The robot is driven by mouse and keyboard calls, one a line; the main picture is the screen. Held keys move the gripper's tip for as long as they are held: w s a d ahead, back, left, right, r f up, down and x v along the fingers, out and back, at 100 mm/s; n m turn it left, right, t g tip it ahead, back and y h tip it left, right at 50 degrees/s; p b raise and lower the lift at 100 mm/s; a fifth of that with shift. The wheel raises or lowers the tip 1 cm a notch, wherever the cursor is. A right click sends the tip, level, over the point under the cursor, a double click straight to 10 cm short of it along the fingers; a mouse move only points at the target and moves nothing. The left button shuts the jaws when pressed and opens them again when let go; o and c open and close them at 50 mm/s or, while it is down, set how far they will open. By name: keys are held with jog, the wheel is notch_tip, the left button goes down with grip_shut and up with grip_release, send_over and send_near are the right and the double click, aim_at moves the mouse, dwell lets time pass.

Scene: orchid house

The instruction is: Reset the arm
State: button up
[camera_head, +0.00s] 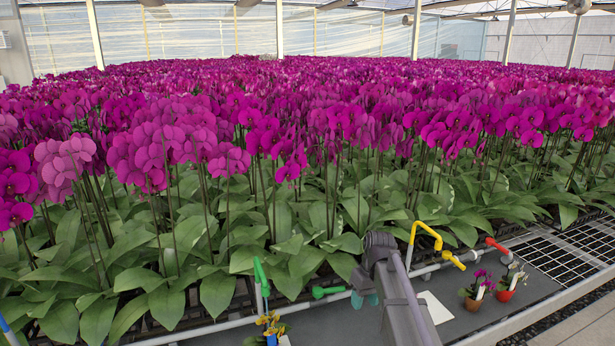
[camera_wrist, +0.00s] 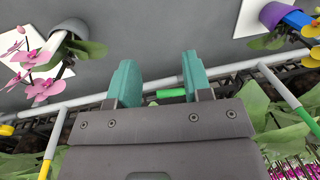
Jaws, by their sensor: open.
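My gripper (camera_wrist: 157,70) is open, with two teal fingers apart and nothing between them. In the head view my gripper (camera_head: 364,297) hangs at the end of my grey arm (camera_head: 400,302), above the dark bench strip at the front of the orchid bed. My arm hides part of the pipe and strip behind it. In the wrist view a green nozzle (camera_wrist: 171,93) shows beyond the gap between the fingers; I cannot tell how far below it lies.
Potted orchids stand on the dark strip: yellow-flowered (camera_head: 270,325), purple-flowered (camera_head: 475,288) and white-flowered in a red pot (camera_head: 505,290). A white card (camera_head: 435,308) lies beside my arm. Green (camera_head: 260,276), yellow (camera_head: 425,231) and red (camera_head: 497,246) pipe fittings stand along the bed. Dense magenta orchids (camera_head: 290,115) fill the back.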

jog(key=s+m+h, duration=0.1)
jog(key=s+m, duration=0.3)
jog(key=s, duration=1.6)
jog(key=shift+s+a+t+h, duration=0.15)
jog(key=shift+t+h, duration=0.15)
jog(key=shift+t, duration=0.1)
